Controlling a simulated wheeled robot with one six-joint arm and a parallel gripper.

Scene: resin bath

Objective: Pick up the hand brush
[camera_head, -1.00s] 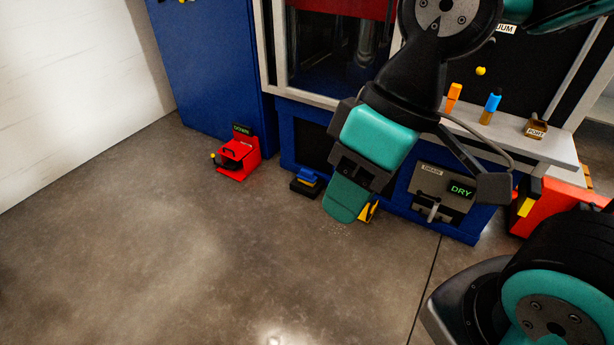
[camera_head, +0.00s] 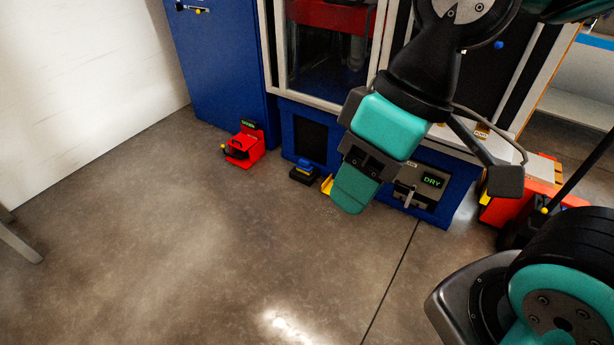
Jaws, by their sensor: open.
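I cannot make out a hand brush for certain in this view. A small yellow object (camera_head: 327,185) stands on the floor by the blue machine base, partly hidden behind my gripper; I cannot tell what it is. My gripper (camera_head: 430,190) hangs open in the upper right middle, with its teal-padded finger on the left and its dark finger on the right. Nothing shows between the fingers.
A red box (camera_head: 243,150) with a green display and a blue-and-black pedal (camera_head: 304,172) stand along the machine. A panel reading DRY (camera_head: 432,181) is behind my gripper. A red cart (camera_head: 508,205) and dark pole (camera_head: 583,165) are at right.

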